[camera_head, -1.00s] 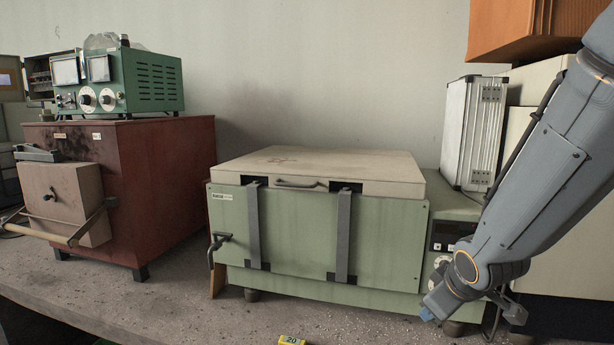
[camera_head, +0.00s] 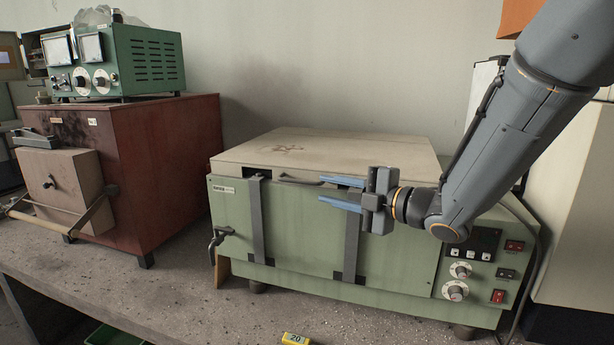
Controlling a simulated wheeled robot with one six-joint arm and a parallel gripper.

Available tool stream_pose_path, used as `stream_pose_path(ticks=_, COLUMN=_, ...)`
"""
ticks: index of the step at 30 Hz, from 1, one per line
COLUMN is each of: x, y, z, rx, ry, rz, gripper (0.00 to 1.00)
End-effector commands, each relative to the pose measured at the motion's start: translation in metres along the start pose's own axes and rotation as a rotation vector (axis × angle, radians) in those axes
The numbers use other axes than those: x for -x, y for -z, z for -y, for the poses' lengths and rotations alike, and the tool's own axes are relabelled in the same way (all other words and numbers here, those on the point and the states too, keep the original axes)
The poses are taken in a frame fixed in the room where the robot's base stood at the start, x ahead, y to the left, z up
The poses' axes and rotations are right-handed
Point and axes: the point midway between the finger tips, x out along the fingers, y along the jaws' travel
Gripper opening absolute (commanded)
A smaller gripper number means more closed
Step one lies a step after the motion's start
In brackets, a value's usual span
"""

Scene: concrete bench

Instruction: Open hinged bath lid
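The green bath (camera_head: 300,235) stands on the bench with its cream lid (camera_head: 330,150) lying flat and closed on top. A lid handle (camera_head: 301,181) sits at the lid's front edge, its right end close to my gripper in the picture. Two grey straps (camera_head: 257,220) run down the bath's front; the right one is partly hidden by my gripper. My gripper (camera_head: 340,191) is in front of the lid's front edge, its two blue fingers pointing left, apart and with nothing between them. I cannot tell whether it touches the bath.
A dark red box furnace (camera_head: 165,165) stands at the left with a green instrument (camera_head: 145,75) on top. A control panel (camera_head: 480,265) is on the bath's right. A yellow tag (camera_head: 296,339) lies on the bench (camera_head: 200,300), whose front strip is mostly clear.

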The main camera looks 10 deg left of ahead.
Motion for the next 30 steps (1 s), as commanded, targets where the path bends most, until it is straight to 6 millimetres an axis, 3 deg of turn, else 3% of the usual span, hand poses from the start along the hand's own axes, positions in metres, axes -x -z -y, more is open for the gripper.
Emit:
stream_pose_path(ticks=5, x=-0.012, y=0.008, z=-0.005, rx=0.023, ry=-0.012, rz=-0.034, gripper=0.27)
stream_pose_path(ticks=18, x=-0.070, y=0.007, z=-0.005, rx=0.020, ry=-0.011, rz=-0.027, gripper=0.27)
stream_pose_path(ticks=30, x=-0.079, y=0.009, z=-0.004, rx=0.020, ry=-0.011, rz=-0.029, gripper=0.26)
